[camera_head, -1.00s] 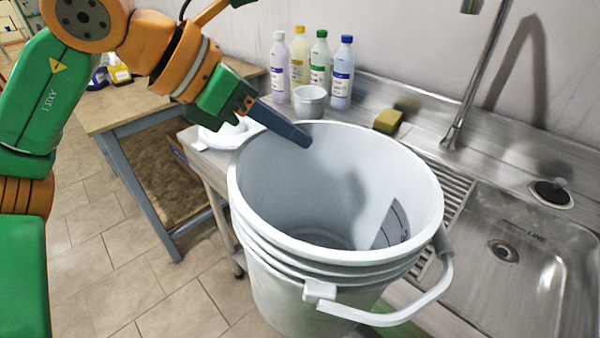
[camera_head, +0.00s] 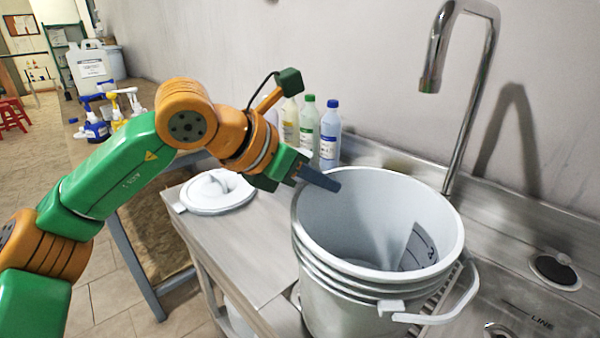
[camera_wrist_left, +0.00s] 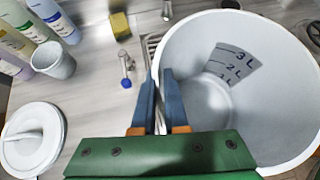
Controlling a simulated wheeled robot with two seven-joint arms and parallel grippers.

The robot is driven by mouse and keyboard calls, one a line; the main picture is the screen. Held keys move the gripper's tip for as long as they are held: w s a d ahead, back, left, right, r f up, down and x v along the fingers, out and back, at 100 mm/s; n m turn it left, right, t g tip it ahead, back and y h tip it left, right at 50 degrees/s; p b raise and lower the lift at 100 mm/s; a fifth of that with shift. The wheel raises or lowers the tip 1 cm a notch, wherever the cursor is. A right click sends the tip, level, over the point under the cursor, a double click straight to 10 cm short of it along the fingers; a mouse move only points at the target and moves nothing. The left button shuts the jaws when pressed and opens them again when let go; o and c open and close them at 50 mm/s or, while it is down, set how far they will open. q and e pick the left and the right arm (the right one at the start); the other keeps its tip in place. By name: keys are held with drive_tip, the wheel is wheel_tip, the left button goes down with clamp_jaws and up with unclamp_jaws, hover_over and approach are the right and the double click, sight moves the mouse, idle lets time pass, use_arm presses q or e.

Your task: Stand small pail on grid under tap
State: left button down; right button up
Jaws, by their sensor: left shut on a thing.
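The white pail (camera_head: 350,215), with dark volume marks inside, appears upright beside the sink. Its white handle hangs towards the front right. My left gripper (camera_head: 322,178) is shut on the pail's left rim; in the left wrist view its blue-grey fingers (camera_wrist_left: 160,100) straddle the wall of the pail (camera_wrist_left: 215,110). The metal tap (camera_head: 468,110) rises behind the pail, with its spout above the pail's right rear. Slats of the grid (camera_head: 440,297) show at the pail's lower right; the pail hides the rest. I cannot tell whether its base touches the grid. My right gripper is out of view.
A white lid (camera_head: 215,192) lies on the steel counter to the left. Several bottles (camera_head: 308,125) stand by the wall. The left wrist view shows a small white pot (camera_wrist_left: 53,60) and a yellow sponge (camera_wrist_left: 120,26). The sink (camera_head: 510,315) is at the right.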

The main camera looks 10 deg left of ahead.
use_arm(q)
drive_tip(key=w+d+p, duration=0.1)
drive_tip(key=w, duration=0.1)
drive_tip(key=w+d+f+p, duration=0.1)
drive_tip(key=w+d+p, duration=0.1)
drive_tip(key=w, duration=0.1)
drive_tip(key=w+d+p, duration=0.2)
drive_tip(key=shift+w+d+f, duration=0.15)
drive_tip(key=shift+w+f, duration=0.05)
drive_tip(key=shift+f, duration=0.2)
drive_tip(key=shift+s+d+r, duration=0.1)
drive_tip(key=shift+s+r, duration=0.05)
drive_tip(key=shift+r, duration=0.1)
drive_tip(key=shift+f+b, duration=0.5)
drive_tip(key=shift+f, duration=0.1)
idle(0.7)
drive_tip(key=c, duration=0.9)
unclamp_jaws()
drive_tip(key=shift+o, duration=0.2)
